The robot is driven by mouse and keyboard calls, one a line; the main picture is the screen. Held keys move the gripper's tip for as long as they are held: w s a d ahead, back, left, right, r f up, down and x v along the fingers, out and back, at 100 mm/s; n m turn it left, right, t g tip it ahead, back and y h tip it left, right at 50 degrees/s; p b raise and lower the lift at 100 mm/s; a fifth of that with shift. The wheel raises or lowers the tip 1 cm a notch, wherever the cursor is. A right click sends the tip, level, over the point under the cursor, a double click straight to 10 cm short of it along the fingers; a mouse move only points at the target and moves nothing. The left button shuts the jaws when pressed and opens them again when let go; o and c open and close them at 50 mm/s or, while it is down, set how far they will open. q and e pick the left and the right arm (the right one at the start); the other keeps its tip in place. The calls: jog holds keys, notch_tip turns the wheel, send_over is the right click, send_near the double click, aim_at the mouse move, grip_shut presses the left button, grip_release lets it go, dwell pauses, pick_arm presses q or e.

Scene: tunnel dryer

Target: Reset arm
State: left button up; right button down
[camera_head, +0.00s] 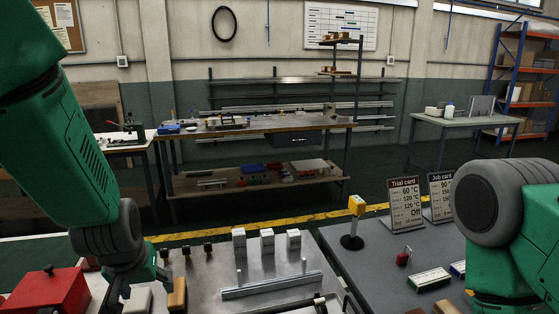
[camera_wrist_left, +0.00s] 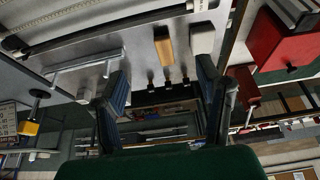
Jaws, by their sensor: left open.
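My left arm comes in from the left in the head view, with its green and grey links bent downward. My left gripper (camera_head: 142,284) hangs over the near left part of the metal worktop (camera_head: 205,285), close to a white block (camera_head: 137,302) and a tan block (camera_head: 177,297). In the left wrist view my left gripper (camera_wrist_left: 162,75) has its two dark fingers spread apart with nothing between them. The tan block (camera_wrist_left: 164,46) and white block (camera_wrist_left: 202,38) show beyond the fingers. My right arm shows at the right of the head view; its gripper is out of view.
A red box (camera_head: 48,292) stands left of the left gripper. White blocks (camera_head: 267,240) and a metal rail (camera_head: 272,286) are on the worktop. A yellow-topped post (camera_head: 356,206), Trial card (camera_head: 405,204) and Job card (camera_head: 441,197) stand at right.

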pick_arm(q)
jog(key=s+a+f+g, duration=0.1)
jog(key=s+f, duration=0.4)
jog(key=f, duration=0.1)
jog(key=s+a+f+m, duration=0.1)
jog(key=s+f, duration=0.4)
jog(key=f, duration=0.1)
jog(key=s+a+f+g, duration=0.1)
jog(key=s+a+f, duration=0.1)
jog(key=s+f, duration=0.3)
jog(key=shift+s+f+m+g, duration=0.1)
jog(key=shift+f+m+g, duration=0.2)
jog(key=shift+f, duration=0.2)
jog(key=s+f+g+h, duration=0.1)
jog(key=s+f, duration=0.2)
jog(key=s, duration=0.4)
jog(key=s+f+g, duration=0.1)
jog(key=s+f, duration=0.3)
jog(key=s, duration=0.4)
notch_tip(320, 180, down, 9)
jog(key=w+d+m+t+b, duration=0.1)
jog(key=m+b, duration=0.1)
jog(key=b, duration=0.8)
jog(key=shift+w+d, duration=0.15)
jog(key=shift+w, duration=0.25)
pick_arm(e)
notch_tip(320, 180, down, 10)
